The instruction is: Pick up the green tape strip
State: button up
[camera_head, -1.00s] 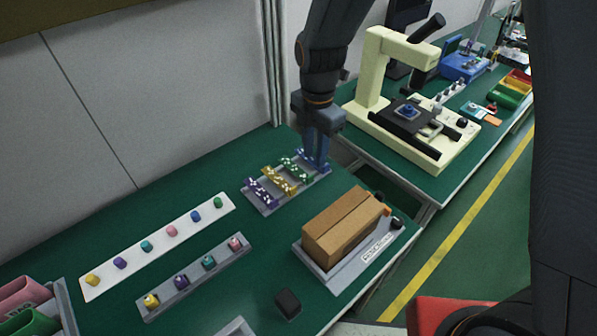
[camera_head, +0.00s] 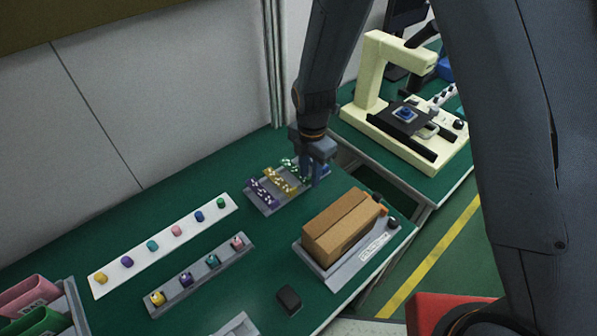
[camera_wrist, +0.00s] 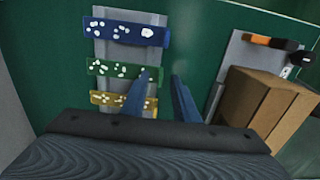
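The green tape strip (camera_wrist: 110,69) with white spots lies across a grey rack (camera_wrist: 125,50) in the wrist view, between a blue strip (camera_wrist: 125,31) and a yellow strip (camera_wrist: 112,101). In the head view the green strip (camera_head: 289,166) shows beside my gripper, its right part hidden.
A cardboard box (camera_head: 344,226) on a grey base stands close to the right of my gripper. A purple strip (camera_head: 263,192) lies at the rack's near end. A white strip (camera_head: 165,245) and a grey rail (camera_head: 200,275) hold small coloured pieces. A cream microscope (camera_head: 378,85) stands behind.

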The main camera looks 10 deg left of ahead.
jog(key=shift+c, duration=0.2)
grip_shut()
jog(key=shift+r, duration=0.15)
